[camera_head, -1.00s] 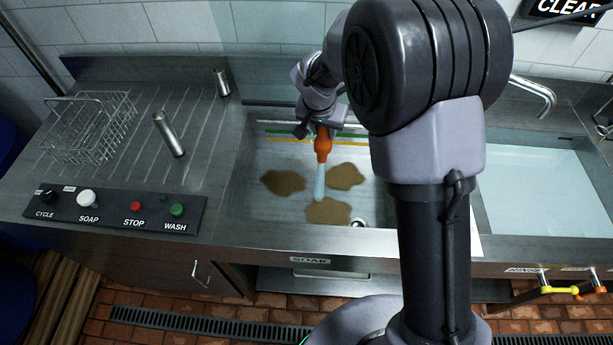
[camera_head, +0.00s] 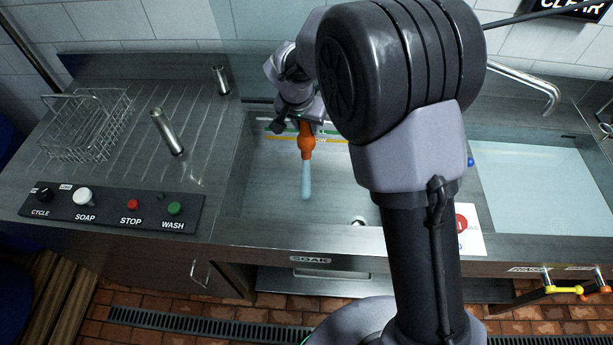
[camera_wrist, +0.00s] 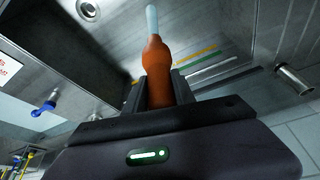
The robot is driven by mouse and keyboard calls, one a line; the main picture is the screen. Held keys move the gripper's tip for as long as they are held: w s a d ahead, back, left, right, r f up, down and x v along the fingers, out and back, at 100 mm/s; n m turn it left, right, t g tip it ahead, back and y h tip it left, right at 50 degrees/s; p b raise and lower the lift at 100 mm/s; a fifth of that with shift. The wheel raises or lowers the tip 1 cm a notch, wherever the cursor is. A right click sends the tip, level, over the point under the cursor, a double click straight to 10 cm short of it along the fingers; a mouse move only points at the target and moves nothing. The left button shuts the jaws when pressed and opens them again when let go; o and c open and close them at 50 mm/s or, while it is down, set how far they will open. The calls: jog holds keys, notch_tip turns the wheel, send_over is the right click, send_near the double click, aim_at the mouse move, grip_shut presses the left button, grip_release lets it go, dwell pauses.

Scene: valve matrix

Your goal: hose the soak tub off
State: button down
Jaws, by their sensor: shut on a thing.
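My gripper (camera_head: 304,124) is shut on an orange spray nozzle (camera_head: 306,146) over the soak tub (camera_head: 262,190). The nozzle also shows between the fingers in the wrist view (camera_wrist: 157,72). A pale blue water jet (camera_head: 306,181) comes out of its tip toward the tub floor. The visible tub floor is bare grey metal with no brown patches, and the drain (camera_head: 358,221) is near the front. My arm hides the tub's right part.
A control panel (camera_head: 110,207) with buttons and a wire basket (camera_head: 85,125) are at the left. Two metal posts, one of them nearer (camera_head: 167,132), stand on the drainboard. A water-filled basin (camera_head: 540,185) and a bent faucet (camera_head: 530,78) are at the right.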

jog(key=shift+r, duration=0.1)
notch_tip(320, 180, up, 5)
jog(key=p, duration=0.3)
dwell(0.4)
